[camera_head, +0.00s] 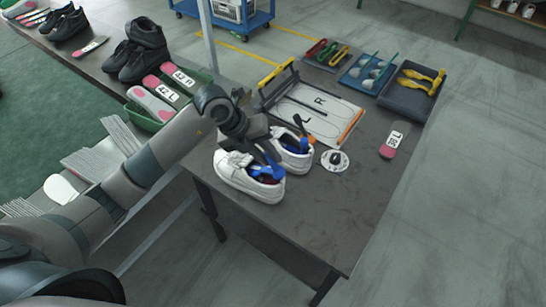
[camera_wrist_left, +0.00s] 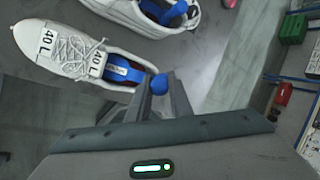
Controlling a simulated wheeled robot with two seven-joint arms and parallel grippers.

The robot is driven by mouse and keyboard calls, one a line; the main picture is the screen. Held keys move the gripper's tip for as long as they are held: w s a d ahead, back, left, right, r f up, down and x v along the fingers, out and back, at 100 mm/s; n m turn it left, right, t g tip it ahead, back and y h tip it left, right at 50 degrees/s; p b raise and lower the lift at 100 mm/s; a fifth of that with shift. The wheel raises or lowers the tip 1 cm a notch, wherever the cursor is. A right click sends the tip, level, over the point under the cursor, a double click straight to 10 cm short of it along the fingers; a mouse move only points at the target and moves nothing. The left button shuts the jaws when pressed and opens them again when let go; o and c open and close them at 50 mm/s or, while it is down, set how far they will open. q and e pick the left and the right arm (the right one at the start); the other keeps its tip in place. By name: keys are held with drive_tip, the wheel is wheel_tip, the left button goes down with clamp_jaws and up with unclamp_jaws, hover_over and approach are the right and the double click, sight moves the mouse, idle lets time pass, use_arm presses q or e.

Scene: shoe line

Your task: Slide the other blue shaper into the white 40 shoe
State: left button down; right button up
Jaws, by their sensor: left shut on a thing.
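A white shoe marked 40 L (camera_head: 236,177) stands near the table's front edge; it also shows in the left wrist view (camera_wrist_left: 60,48). The other white shoe (camera_head: 298,160) stands just behind it, with a blue shaper (camera_head: 298,142) in its opening; part of it shows at the top of the wrist view (camera_wrist_left: 120,10). My left gripper (camera_head: 266,158) is above the near shoe's heel, shut on the second blue shaper (camera_wrist_left: 122,73). The shaper's front lies inside the near shoe's opening; its rounded blue end is at the fingertips. My right gripper is not in view.
A white board marked R (camera_head: 325,120) lies behind the shoes. A round white disc (camera_head: 334,161) with a dark item and a 39 L insole (camera_head: 394,140) lie to the right. Blue and dark trays (camera_head: 403,98) stand at the back. The table's front right is clear.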

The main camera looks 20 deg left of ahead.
use_arm(q)
drive_tip(key=shift+w+a+f, duration=0.15)
drive_tip(key=shift+a+f, duration=0.25)
drive_tip(key=shift+w+a+f+y+b, duration=0.1)
drive_tip(key=shift+a+f+y+b, duration=0.2)
drive_tip(key=shift+f+b, duration=0.15)
drive_tip(key=shift+d+f+m+t+y+b, duration=0.15)
drive_tip(key=shift+d+f+y+b, duration=0.1)
drive_tip(key=shift+f+y, duration=0.25)
drive_tip(key=shift+d+f+m+t+y+b, duration=0.2)
drive_tip(key=shift+f+y, duration=0.2)
drive_tip(key=shift+f, duration=0.2)
drive_tip(key=shift+s+d+f+t+y+b, duration=0.15)
drive_tip(key=shift+f+y+b, duration=0.25)
drive_tip(key=shift+f, duration=0.3)
drive_tip(key=shift+s+d+f+t+y+b, duration=0.15)
drive_tip(key=shift+f+y+b, duration=0.25)
drive_tip(key=shift+f, duration=0.25)
drive_tip(key=c, duration=1.5)
unclamp_jaws()
drive_tip(key=shift+r, duration=0.15)
